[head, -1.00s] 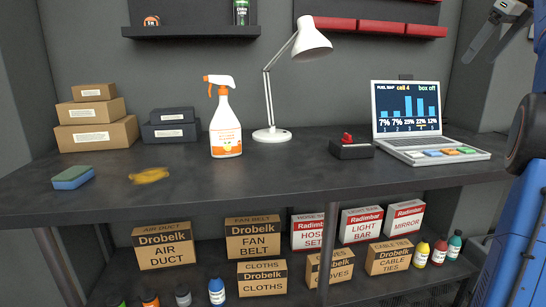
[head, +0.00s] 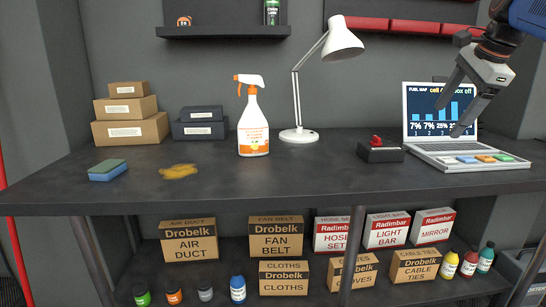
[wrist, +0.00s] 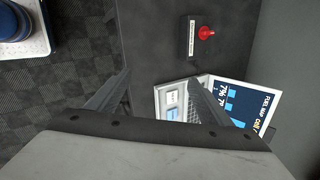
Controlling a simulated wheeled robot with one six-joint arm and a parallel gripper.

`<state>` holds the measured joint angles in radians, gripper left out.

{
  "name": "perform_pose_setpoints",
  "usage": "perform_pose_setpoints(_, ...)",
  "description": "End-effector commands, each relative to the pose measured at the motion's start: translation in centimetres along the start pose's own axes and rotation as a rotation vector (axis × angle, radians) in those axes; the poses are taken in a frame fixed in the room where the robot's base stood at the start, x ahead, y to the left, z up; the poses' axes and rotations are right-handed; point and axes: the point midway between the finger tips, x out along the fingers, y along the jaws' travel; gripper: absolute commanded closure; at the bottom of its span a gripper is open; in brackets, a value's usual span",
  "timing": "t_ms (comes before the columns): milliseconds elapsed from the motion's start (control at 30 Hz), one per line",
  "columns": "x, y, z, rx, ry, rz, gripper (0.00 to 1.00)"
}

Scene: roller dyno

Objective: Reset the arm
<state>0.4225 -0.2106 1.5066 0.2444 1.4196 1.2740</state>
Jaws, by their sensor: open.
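My gripper (head: 450,119) is in the upper right of the head view, in front of the laptop (head: 478,146) and partly hiding its screen. Its two fingers are apart and nothing is between them. In the wrist view the gripper's fingers (wrist: 160,95) spread apart above the bench, with the laptop (wrist: 172,98) partly behind the right finger. My arm comes in from the upper right corner of the head view.
The bench (head: 300,187) carries a black box with a red switch (head: 380,151), a white lamp (head: 343,42), a spray bottle (head: 253,128), a sponge (head: 108,171), a yellow cloth (head: 179,171) and stacked boxes (head: 130,130). Boxes and bottles fill the lower shelf. The bench's front middle is clear.

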Motion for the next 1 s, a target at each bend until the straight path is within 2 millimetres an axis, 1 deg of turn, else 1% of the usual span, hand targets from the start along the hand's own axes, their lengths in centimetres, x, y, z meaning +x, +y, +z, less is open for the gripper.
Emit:
perform_pose_setpoints(33, 0.9, 2.0, 1.3, -0.082, -0.001, 0.007, 0.27)
perform_pose_setpoints(67, 1.4, 3.1, 1.9, -0.137, 0.001, 0.011, 0.27)
perform_pose_setpoints(100, 2.2, 4.7, 2.7, -0.209, 0.004, 0.017, 0.27)
perform_pose_setpoints(167, 3.5, 7.0, 3.7, -0.317, 0.005, 0.025, 0.27)
perform_pose_setpoints(200, 4.3, 8.7, 4.4, -0.392, 0.007, 0.029, 0.27)
perform_pose_setpoints(267, 5.6, 11.2, 5.3, -0.503, 0.008, 0.037, 0.27)
perform_pose_setpoints(300, 6.5, 13.0, 5.8, -0.577, 0.009, 0.043, 0.27)
perform_pose_setpoints(367, 7.9, 15.6, 6.5, -0.689, 0.009, 0.050, 0.27)
perform_pose_setpoints(400, 8.8, 17.4, 7.0, -0.765, 0.009, 0.055, 0.27)
perform_pose_setpoints(467, 10.2, 20.2, 7.5, -0.881, 0.008, 0.062, 0.27)
perform_pose_setpoints(500, 11.2, 22.1, 7.8, -0.957, 0.007, 0.066, 0.27)
perform_pose_setpoints(567, 12.7, 24.9, 8.2, -1.073, 0.006, 0.074, 0.27)
perform_pose_setpoints(600, 13.7, 26.9, 8.4, -1.150, 0.004, 0.078, 0.27)
perform_pose_setpoints(667, 15.2, 29.7, 8.6, -1.266, 0.002, 0.084, 0.27)
perform_pose_setpoints(700, 16.2, 31.4, 8.7, -1.337, 0.000, 0.086, 0.27)
perform_pose_setpoints(800, 18.4, 35.3, 8.7, -1.493, -0.004, 0.094, 0.27)
perform_pose_setpoints(833, 18.9, 36.2, 8.6, -1.532, -0.006, 0.095, 0.27)
perform_pose_setpoints(900, 19.9, 38.0, 8.6, -1.606, -0.008, 0.097, 0.27)
perform_pose_setpoints(1000, 20.8, 39.4, 8.5, -1.672, -0.009, 0.100, 0.27)
